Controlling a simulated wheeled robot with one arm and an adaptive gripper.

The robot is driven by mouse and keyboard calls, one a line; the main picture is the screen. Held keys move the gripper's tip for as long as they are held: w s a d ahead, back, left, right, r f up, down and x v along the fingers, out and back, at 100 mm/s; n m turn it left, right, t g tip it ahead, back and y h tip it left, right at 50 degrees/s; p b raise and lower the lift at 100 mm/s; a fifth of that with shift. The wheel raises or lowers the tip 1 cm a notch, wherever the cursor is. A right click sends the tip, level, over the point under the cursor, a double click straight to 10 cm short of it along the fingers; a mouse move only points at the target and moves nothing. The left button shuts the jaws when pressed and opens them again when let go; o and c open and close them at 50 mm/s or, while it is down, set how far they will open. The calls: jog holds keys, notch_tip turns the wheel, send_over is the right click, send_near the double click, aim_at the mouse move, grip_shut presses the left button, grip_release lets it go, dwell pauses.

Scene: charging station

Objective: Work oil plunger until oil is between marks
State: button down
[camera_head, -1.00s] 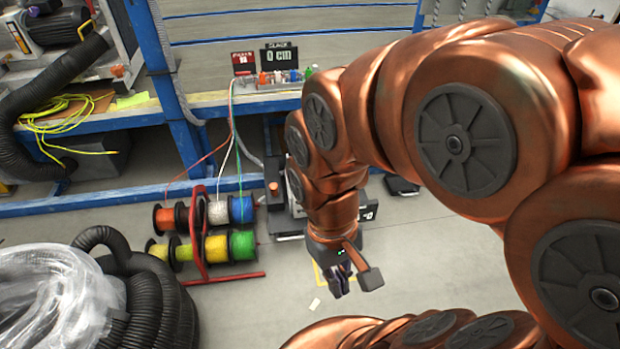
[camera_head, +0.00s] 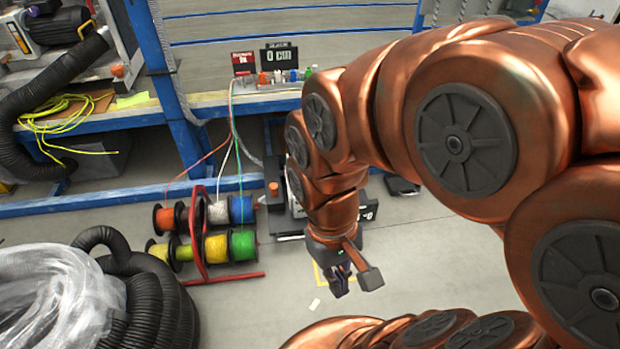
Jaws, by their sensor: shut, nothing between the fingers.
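My gripper (camera_head: 341,283) hangs low over the grey floor in the middle of the picture, its fingers pointing down. It is shut and holds nothing. Behind my arm stands a dark device (camera_head: 285,212) on the floor, with an orange-brown cylindrical knob (camera_head: 273,189) on its left side. The knob may be the oil plunger, but I cannot tell for sure. My arm hides most of this device. A small dark display (camera_head: 369,210) shows to the right of my wrist, its reading partly covered. No oil level or marks can be made out.
A rack of coloured wire spools (camera_head: 204,235) stands left of my gripper. A black corrugated hose (camera_head: 150,300) and a plastic-wrapped bundle (camera_head: 55,295) lie at lower left. Floor right of my gripper is clear.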

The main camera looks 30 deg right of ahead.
dwell(0.3)
notch_tip(320, 180, up, 20)
jog(key=t+p, duration=0.1)
jog(key=p, duration=1.7)
jog(key=shift+f, duration=0.25)
jog(key=shift+w+f, duration=0.1)
